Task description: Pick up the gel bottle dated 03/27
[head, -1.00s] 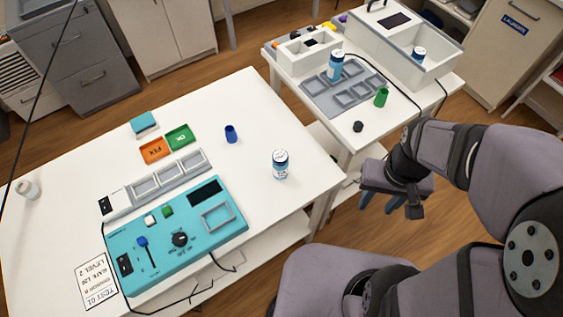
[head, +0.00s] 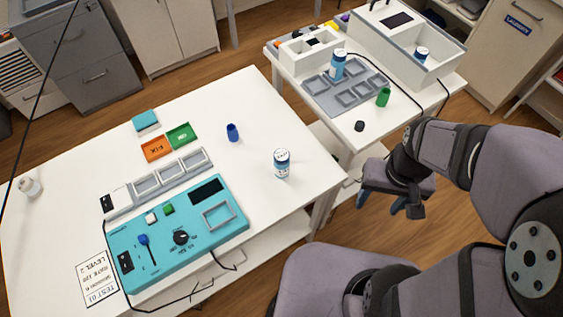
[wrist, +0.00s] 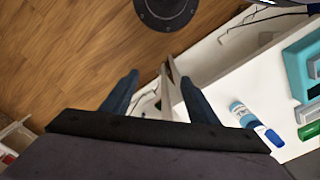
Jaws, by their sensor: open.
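A white and blue bottle with a printed white cap (head: 281,163) stands upright on the near table, right of the teal panel. It also shows in the wrist view (wrist: 241,112), right of my fingers. A similar bottle (head: 337,66) stands at the grey tray on the far table, and another (head: 421,56) is inside the white bin. The dates are too small to read. My gripper (head: 382,201) is open and empty over the floor, right of the near table. Its two fingers (wrist: 156,98) show apart in the wrist view.
The teal panel (head: 180,240) with cables fills the near table's front. Table surface around the nearest bottle is clear.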

